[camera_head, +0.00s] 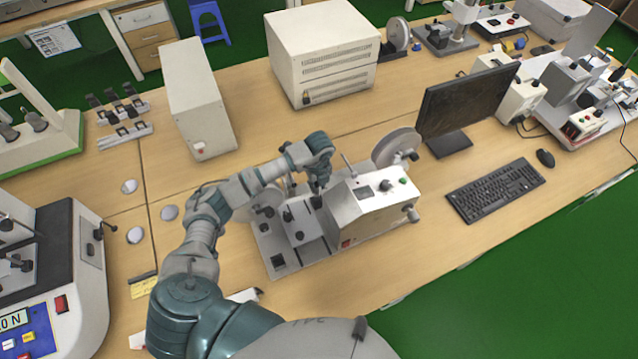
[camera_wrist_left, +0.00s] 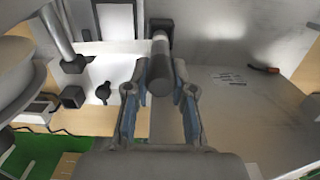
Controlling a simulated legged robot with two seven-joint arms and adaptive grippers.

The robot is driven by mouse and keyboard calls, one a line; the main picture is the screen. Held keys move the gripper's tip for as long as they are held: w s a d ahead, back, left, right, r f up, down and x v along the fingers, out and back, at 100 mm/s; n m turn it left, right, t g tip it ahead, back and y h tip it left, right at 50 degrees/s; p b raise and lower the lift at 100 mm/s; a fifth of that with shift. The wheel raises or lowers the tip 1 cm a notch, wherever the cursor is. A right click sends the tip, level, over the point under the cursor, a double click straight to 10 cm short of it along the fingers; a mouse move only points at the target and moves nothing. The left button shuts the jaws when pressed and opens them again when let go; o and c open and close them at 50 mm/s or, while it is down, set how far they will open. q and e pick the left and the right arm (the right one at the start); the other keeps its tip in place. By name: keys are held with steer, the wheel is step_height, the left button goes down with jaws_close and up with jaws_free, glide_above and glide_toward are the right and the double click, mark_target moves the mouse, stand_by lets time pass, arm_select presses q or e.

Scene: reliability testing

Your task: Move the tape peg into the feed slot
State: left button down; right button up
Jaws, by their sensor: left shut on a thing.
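My left gripper (camera_head: 318,188) hangs over the tape machine (camera_head: 385,205) on the workbench. In the left wrist view the gripper (camera_wrist_left: 160,88) is shut on a dark grey cylindrical peg (camera_wrist_left: 159,62), which sits between the two blue-padded fingers. The peg's upper end reaches a dark square part (camera_wrist_left: 161,28) behind it; I cannot tell whether they touch. A black square socket-like part (camera_wrist_left: 73,97) stands on the white plate to the left. I cannot tell which opening is the feed slot. My right gripper is not in view.
A monitor (camera_head: 466,100) and keyboard (camera_head: 494,190) stand right of the machine. White boxes (camera_head: 200,95) (camera_head: 322,50) are behind it. A control unit (camera_head: 70,260) is at the left.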

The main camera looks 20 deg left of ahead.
arm_select(q)
steer(key=shift+a+f, duration=0.15)
steer(key=shift+f, duration=0.25)
steer(key=shift+f+b, duration=0.15)
steer(key=shift+b, duration=0.15)
steer(key=shift+d+f+b, duration=0.2)
steer(key=shift+f+b, duration=0.1)
steer(key=shift+f, duration=0.25)
steer(key=shift+f, duration=0.1)
steer(key=shift+f, duration=0.25)
